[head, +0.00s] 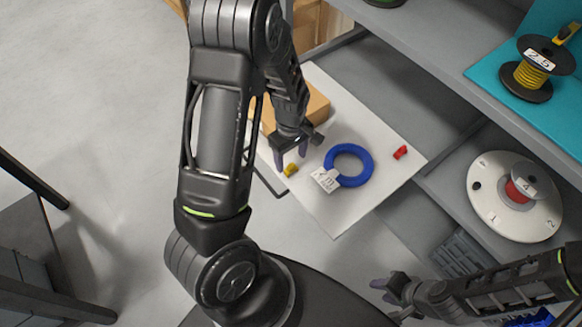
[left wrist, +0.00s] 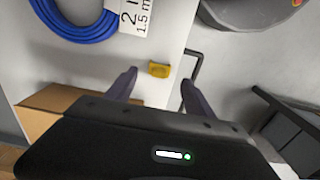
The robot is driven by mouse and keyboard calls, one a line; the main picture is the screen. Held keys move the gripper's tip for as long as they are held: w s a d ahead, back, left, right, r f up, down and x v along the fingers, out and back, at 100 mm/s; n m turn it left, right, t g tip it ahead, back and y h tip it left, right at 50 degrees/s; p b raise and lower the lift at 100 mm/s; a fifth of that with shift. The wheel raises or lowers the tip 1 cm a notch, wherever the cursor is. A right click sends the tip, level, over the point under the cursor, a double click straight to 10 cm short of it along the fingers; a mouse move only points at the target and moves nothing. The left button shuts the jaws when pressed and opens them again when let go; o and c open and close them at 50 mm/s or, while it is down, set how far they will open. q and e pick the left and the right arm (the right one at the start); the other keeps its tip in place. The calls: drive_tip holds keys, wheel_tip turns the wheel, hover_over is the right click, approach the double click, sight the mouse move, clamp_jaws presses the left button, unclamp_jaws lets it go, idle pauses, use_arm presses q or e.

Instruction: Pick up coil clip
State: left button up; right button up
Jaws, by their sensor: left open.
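A small yellow clip (head: 290,169) lies on a white board (head: 375,190), near the board's left edge. A small red clip (head: 400,152) lies on its right side. A blue cable coil (head: 362,172) with a white paper tag (head: 326,180) lies between them. My left gripper (head: 291,157) is open and empty, right by the yellow clip. In the left wrist view the yellow clip (left wrist: 158,69) shows between and just beyond the fingertips (left wrist: 158,79). My right gripper (head: 383,291) is at the lower right, apart from the board; its fingertips look spread and empty.
A cardboard box (head: 318,106) stands behind my left gripper. Grey shelving (head: 425,42) runs along the right, holding a yellow-wire reel (head: 530,77) on a teal mat and a white disc (head: 488,205) with a red reel. A dark thin frame (left wrist: 196,62) sits beside the board's edge.

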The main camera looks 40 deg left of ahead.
sight(291, 165)
use_arm(q)
wheel_tip(291, 165, down, 5)
drive_tip(key=shift+r, duration=0.1)
drive_tip(key=shift+w, duration=0.1)
drive_tip(key=shift+c, duration=0.2)
idle(0.4)
clamp_jaws()
idle(0.5)
wheel_tip(291, 165, up, 10)
drive_tip(key=shift+p, duration=0.35)
idle(0.5)
